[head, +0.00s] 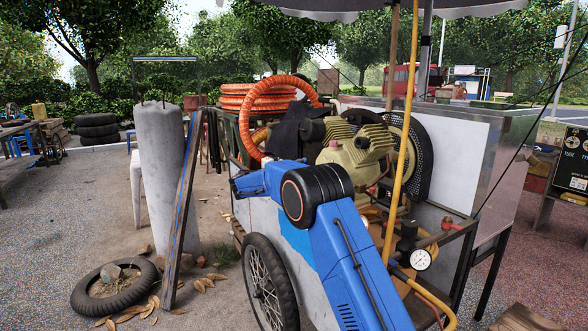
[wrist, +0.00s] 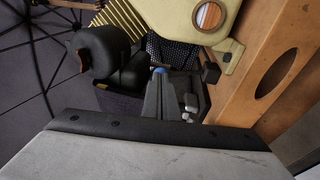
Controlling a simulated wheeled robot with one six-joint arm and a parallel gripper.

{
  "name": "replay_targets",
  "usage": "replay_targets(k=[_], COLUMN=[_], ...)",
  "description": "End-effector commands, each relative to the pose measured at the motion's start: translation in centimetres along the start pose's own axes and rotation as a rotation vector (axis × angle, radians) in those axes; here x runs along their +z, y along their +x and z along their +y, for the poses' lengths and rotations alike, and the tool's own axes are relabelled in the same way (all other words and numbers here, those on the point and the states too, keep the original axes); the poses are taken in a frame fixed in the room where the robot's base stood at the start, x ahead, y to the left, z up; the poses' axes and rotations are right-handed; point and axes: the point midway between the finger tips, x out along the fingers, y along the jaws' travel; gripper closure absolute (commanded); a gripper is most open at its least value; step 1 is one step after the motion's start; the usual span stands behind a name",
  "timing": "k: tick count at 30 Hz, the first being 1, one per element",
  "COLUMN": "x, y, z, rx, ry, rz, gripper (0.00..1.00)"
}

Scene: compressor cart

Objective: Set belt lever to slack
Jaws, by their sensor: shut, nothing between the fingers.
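In the wrist view, my gripper (wrist: 161,80) shows as dark grey fingers that come together, shut and empty. A small blue tip (wrist: 160,70) shows right at the fingertips. It may be part of the belt lever, but I cannot tell, nor whether the fingers touch it. The lever's position cannot be read. Small grey knob-like parts (wrist: 190,103) are just right of the fingers. In the head view, my blue arm crosses in front of the compressor (head: 352,143), and my gripper is hidden. A black mesh belt guard (head: 418,165) stands behind the compressor.
The pale cart panel with a black screwed edge (wrist: 150,130) is close below my fingers. A wooden board with an oval hole (wrist: 277,75) stands close on the right. An orange hose coil (head: 258,97), yellow pole (head: 400,130) and gauge (head: 421,260) crowd the cart. A concrete post (head: 160,150) stands left.

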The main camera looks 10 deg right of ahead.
Motion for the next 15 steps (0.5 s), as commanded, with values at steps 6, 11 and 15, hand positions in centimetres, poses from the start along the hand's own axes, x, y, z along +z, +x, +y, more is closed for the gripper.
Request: replay_targets(k=[6,11,15], x=[0.4,0.7,0.8], y=[2.1,3.6,4.9], z=[1.6,2.4,2.8], rx=[-0.175,-0.308,-0.412], ry=[0.034,0.057,0.073], rz=[-0.002,-0.001,-0.001], gripper=[1.0,1.0,1.0])
